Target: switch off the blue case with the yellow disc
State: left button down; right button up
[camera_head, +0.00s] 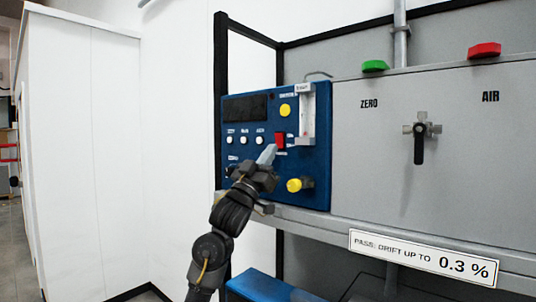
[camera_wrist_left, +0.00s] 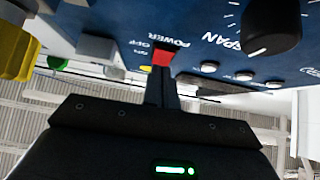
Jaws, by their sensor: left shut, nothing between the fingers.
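The blue case (camera_head: 245,178) is mounted upright on the grey panel wall, with a yellow disc (camera_head: 286,110) on its upper right face. Below the disc is a red power switch (camera_head: 280,139); it also shows in the left wrist view (camera_wrist_left: 163,57) beside the labels POWER, OFF and ON. My left gripper (camera_head: 269,152) is shut and empty, its fingertips at the lower side of the switch. In the left wrist view the closed fingers (camera_wrist_left: 162,88) point at the red switch and cover part of it. I cannot tell whether they touch or which way the switch is set.
A yellow knob (camera_head: 294,185) sticks out at the case's lower right, and a clear flow tube (camera_head: 307,115) stands above it. A black SPAN dial (camera_wrist_left: 271,28) is near the fingers. A black-handled valve (camera_head: 419,140) is on the panel to the right.

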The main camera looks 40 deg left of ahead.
pick_arm(q)
jog(key=b+v, duration=0.5)
jog(key=v, duration=0.6)
jog(key=shift+s+a+f+b, duration=0.15)
jog(key=shift+s+f+b, duration=0.05)
jog(key=shift+s+b, duration=0.15)
jog(key=shift+w, duration=0.1)
